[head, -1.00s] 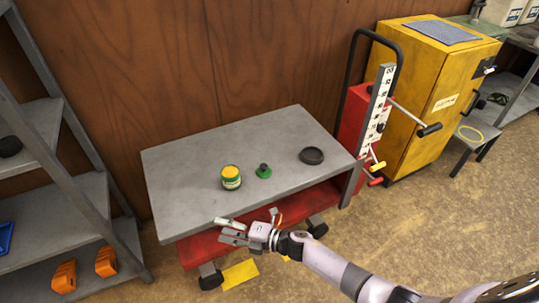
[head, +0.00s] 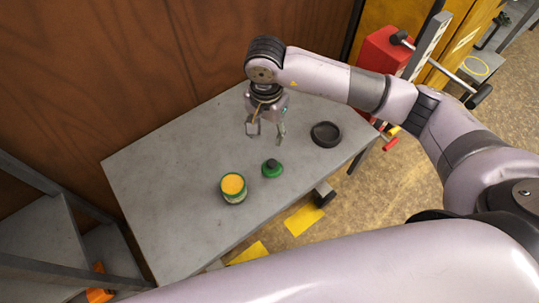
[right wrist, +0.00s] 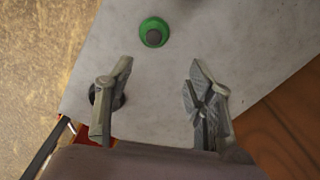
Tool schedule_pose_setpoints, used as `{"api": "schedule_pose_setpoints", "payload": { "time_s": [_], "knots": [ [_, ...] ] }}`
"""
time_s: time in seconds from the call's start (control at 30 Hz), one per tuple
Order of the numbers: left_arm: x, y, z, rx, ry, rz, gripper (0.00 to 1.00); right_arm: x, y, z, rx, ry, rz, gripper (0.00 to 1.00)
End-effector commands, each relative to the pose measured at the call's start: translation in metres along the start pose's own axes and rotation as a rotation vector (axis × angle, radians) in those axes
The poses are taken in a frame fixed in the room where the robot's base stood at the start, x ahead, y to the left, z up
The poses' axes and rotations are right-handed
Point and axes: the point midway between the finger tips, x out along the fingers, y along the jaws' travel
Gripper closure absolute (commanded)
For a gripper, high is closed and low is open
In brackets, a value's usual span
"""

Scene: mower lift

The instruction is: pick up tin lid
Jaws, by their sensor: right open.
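The tin lid (head: 272,168), a small green disc with a dark knob, lies on the grey tabletop (head: 165,185) just right of a green tin (head: 233,188) with a yellow top. My right gripper (head: 266,138) is open and empty above the table, pointing down, and appears behind the lid in the head view. In the right wrist view the lid (right wrist: 153,32) shows whole beyond the spread fingertips (right wrist: 160,66), apart from them. My left gripper is not in view.
A black round dish (head: 325,134) lies right of the lid; a finger partly hides it in the right wrist view. A wooden wall (head: 130,70) stands behind the table. A red unit (head: 383,52) with a lever stands at right. The table's left part is clear.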

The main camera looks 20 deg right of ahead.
Motion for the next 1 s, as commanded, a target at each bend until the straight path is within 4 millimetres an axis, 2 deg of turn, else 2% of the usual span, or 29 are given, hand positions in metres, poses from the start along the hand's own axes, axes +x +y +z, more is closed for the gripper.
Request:
{"api": "schedule_pose_setpoints", "payload": {
  "time_s": [0.2, 0.4, 0.53, 0.77, 1.0],
  "knots": [
    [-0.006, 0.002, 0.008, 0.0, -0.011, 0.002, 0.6, 0.045, 0.002, 0.002, 0.003, -0.007, 0.008, 0.51],
    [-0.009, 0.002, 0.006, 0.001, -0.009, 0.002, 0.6, 0.088, 0.002, 0.002, 0.004, -0.008, 0.005, 0.51],
    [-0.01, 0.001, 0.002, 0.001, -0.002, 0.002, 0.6, 0.107, 0.001, 0.001, 0.004, -0.008, 0.003, 0.51],
    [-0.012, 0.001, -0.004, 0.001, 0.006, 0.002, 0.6, 0.122, 0.003, -0.001, 0.005, -0.008, 0.004, 0.51],
    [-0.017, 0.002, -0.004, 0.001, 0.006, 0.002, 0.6, 0.156, 0.009, -0.008, 0.004, -0.009, 0.003, 0.51]
  ]
}}
